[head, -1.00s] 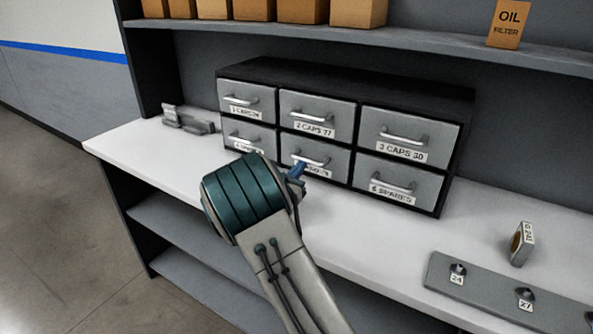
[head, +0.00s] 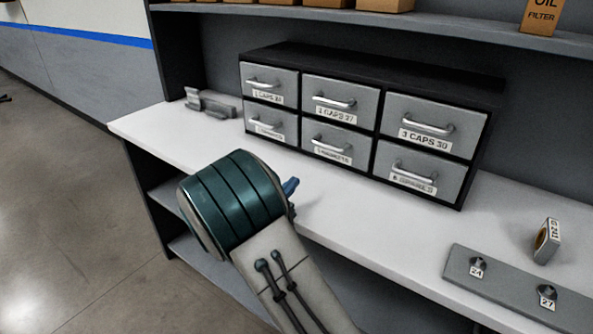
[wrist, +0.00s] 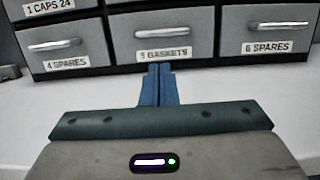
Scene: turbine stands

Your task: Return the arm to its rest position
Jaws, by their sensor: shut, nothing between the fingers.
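My gripper shows in the wrist view (wrist: 158,84) with its two blue fingers shut together and nothing between them. In the head view my gripper (head: 291,186) is mostly hidden behind my teal wrist, with only a bit of blue showing. It is over the front part of the white worktop (head: 340,207), short of the drawer cabinet (head: 400,68). In the wrist view the fingers point toward the drawer labelled 5 GASKETS (wrist: 163,36), apart from it as far as I can tell. All the cabinet's drawers look closed.
A grey metal fixture (head: 210,104) stands left of the cabinet. At the right are a grey plate (head: 510,283) with pegs labelled 24 and 27 and a small tagged block (head: 547,241). A shelf (head: 440,27) with boxes runs above. Open floor (head: 70,190) lies at the left.

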